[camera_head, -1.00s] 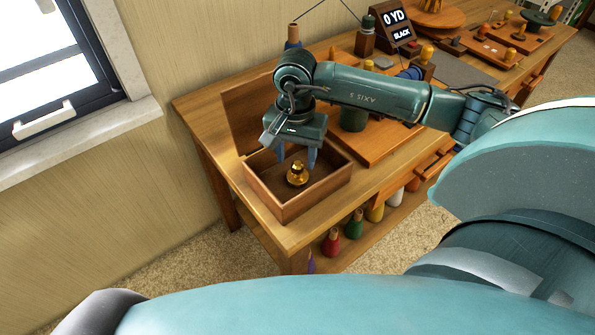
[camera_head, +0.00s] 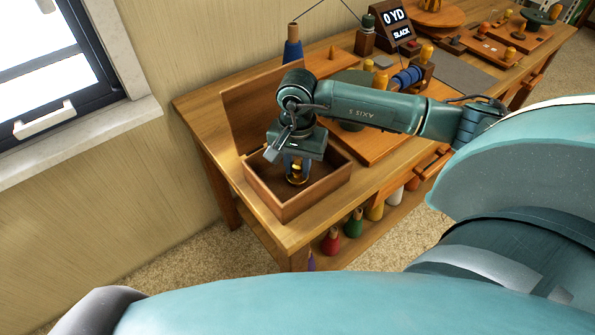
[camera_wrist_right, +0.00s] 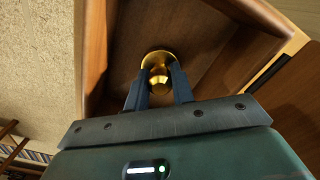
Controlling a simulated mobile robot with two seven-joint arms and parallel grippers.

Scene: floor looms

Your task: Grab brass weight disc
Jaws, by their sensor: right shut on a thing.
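The brass weight disc (camera_head: 297,179) is a shiny gold piece with a knob on top. It sits inside an open wooden box (camera_head: 283,211) at the left end of the workbench. My right gripper (camera_head: 297,170) reaches down into the box and is shut on the disc's knob. In the right wrist view, the disc (camera_wrist_right: 157,66) shows between the two dark fingers of the gripper (camera_wrist_right: 158,78), near the box wall. I cannot tell whether the disc is clear of the box floor. My left gripper is not in view.
The box lid (camera_head: 262,103) stands open behind the box. A blue thread cone (camera_head: 292,50), a blue spool (camera_head: 408,76) and a "0 YD SLACK" display (camera_head: 397,25) stand on the workbench (camera_head: 205,115). Coloured cones (camera_head: 354,224) sit on a shelf below.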

